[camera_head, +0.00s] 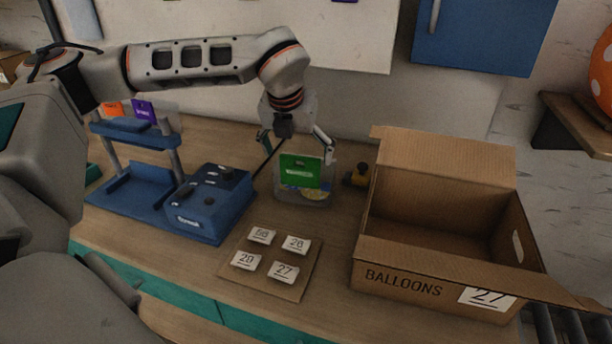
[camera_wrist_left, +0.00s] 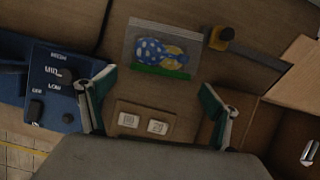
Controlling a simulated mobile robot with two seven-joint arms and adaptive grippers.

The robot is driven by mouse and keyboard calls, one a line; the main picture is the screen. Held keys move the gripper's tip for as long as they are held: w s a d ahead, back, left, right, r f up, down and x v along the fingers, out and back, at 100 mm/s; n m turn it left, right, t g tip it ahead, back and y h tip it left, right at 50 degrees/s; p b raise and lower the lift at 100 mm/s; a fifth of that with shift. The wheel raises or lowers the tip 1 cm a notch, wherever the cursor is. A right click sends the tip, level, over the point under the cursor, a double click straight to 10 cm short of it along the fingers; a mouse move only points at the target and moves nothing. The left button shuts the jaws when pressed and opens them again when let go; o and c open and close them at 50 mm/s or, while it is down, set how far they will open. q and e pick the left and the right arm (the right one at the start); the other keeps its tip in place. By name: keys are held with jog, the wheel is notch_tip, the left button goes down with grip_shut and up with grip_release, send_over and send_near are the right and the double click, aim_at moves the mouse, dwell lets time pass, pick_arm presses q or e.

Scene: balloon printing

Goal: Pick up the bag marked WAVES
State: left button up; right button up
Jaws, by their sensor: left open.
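A clear bag with a green header (camera_head: 300,172) is on the table in the middle of the head view, with yellow and blue contents; its small label is not readable. In the left wrist view the bag (camera_wrist_left: 160,50) lies at the top centre, with blue dotted and yellow contents. Bags with an orange label (camera_head: 112,108) and a purple label (camera_head: 143,110) show at the blue stand on the left. My left gripper (camera_head: 296,143) is open, pointing down above the green-header bag, with nothing between its fingers. My right gripper is not in view.
An open cardboard box (camera_head: 410,277) marked BALLOONS and 27 stands on the right. A blue machine (camera_head: 205,205) is on the left. Several number tiles lie on a brown board (camera_head: 290,291) in front. A yellow and black tool (camera_head: 358,175) sits between bag and box.

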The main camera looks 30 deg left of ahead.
aim_at(299, 160)
pick_arm(q)
jog(key=x, duration=0.5)
jog(key=shift+w+f, duration=0.25)
jog(key=c, duration=1.1)
